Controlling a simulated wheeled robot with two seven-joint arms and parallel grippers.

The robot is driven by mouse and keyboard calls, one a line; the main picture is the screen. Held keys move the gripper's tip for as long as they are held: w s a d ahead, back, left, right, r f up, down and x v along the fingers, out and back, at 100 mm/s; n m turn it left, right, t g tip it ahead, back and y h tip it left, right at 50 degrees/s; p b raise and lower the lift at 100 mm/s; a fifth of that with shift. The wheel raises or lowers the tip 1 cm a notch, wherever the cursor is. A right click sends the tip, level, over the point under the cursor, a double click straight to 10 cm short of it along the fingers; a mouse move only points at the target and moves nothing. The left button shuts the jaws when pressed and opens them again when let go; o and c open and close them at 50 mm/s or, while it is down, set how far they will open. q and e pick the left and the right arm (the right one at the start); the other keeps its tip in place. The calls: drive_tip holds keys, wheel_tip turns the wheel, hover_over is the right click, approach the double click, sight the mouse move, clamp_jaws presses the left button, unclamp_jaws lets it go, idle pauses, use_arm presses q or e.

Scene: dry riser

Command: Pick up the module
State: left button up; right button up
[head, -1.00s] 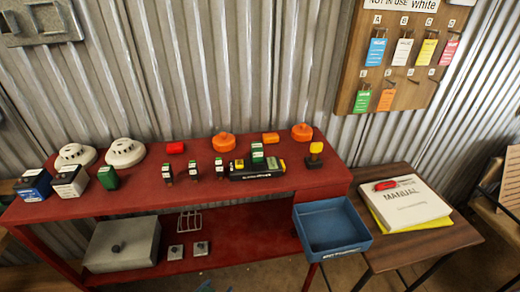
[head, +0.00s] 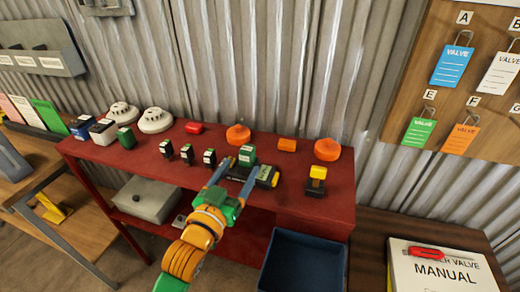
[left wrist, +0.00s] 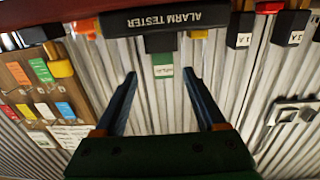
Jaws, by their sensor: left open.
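A black alarm tester (head: 265,176) lies on the red bench, with its lettering upside down in the left wrist view (left wrist: 165,18). A dark module with a green label (head: 247,154) stands upright at the tester; its labelled face shows in the left wrist view (left wrist: 163,70). Three small black modules (head: 187,154) stand in a row to its left. My left gripper (head: 244,165) is open, its blue fingers reaching over the tester's front. In the left wrist view, the labelled module appears between the fingertips (left wrist: 159,74); contact cannot be told. My right gripper is not in view.
Orange domes (head: 327,150), a yellow-topped black device (head: 316,181) and white detectors (head: 155,120) stand on the bench. A blue tray (head: 303,262) is at the bench's front right. A manual (head: 440,268) lies on the wooden table. A corrugated wall closes the back.

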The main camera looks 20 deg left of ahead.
sight(244, 159)
use_arm(q)
drive_tip(key=shift+w+a+r, duration=0.1)
drive_tip(key=shift+w+a, duration=0.05)
drive_tip(key=shift+w, duration=0.5)
drive_tip(key=shift+w+a, duration=0.15)
drive_tip(key=shift+w, duration=0.45)
drive_tip(key=shift+w+r+p, duration=0.1)
drive_tip(key=shift+w+p, duration=0.05)
drive_tip(key=shift+p, duration=0.25)
drive_tip(key=w, duration=0.4)
drive_tip(key=shift+d+f+p, duration=0.2)
drive_tip(key=shift+d+p, duration=0.15)
drive_tip(key=shift+w+f, duration=0.1)
drive_tip(key=shift+s+a, duration=0.1)
drive_tip(key=shift+s, duration=0.15)
drive_tip(key=c, duration=0.7)
clamp_jaws()
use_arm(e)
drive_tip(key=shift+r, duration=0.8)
